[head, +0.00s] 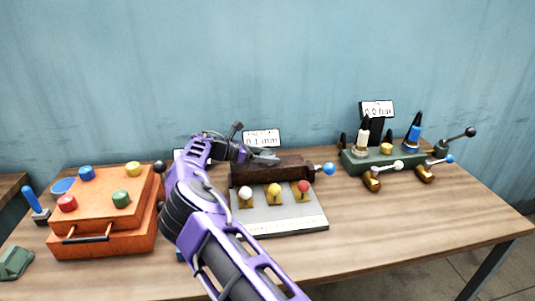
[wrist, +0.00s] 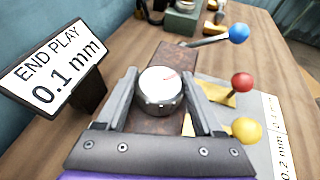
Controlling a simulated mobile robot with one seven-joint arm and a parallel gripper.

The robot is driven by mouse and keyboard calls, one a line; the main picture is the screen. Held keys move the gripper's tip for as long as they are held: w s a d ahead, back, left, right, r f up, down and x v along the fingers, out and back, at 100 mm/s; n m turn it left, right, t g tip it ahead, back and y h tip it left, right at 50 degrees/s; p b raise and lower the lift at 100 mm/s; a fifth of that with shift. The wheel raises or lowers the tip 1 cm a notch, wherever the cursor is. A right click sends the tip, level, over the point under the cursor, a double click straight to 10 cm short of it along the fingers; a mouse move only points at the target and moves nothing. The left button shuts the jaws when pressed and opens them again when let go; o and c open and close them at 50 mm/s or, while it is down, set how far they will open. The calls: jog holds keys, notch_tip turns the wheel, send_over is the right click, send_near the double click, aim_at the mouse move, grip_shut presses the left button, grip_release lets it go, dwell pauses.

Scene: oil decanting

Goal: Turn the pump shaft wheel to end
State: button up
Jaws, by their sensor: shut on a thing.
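The pump shaft wheel, by its look a round silver knob with a pale top and a red mark (wrist: 160,88), sits on a rusty brown block (wrist: 176,58). My gripper (wrist: 162,92) has one finger on each side of the knob and is shut on it. In the head view my gripper (head: 264,157) is over the left part of the brown block (head: 285,172), and the knob is hidden there. A sign reading END PLAY 0.1 mm (wrist: 55,72) stands left of the block in the wrist view; it also shows in the head view (head: 261,138).
A grey plate (head: 285,223) with white, yellow and red knobs lies before the block. A blue-tipped lever (head: 328,169) sticks out at its right. A red-orange box (head: 103,223) stands left. A green valve stand (head: 385,158) is at the right. The front right tabletop (head: 420,220) is clear.

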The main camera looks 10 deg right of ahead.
jog(key=shift+f+m+g, duration=0.1)
jog(key=shift+m+g, duration=0.3)
jog(key=shift+g, duration=0.1)
dwell(0.3)
jog(key=o, duration=1.4)
jog(key=shift+d, duration=0.1)
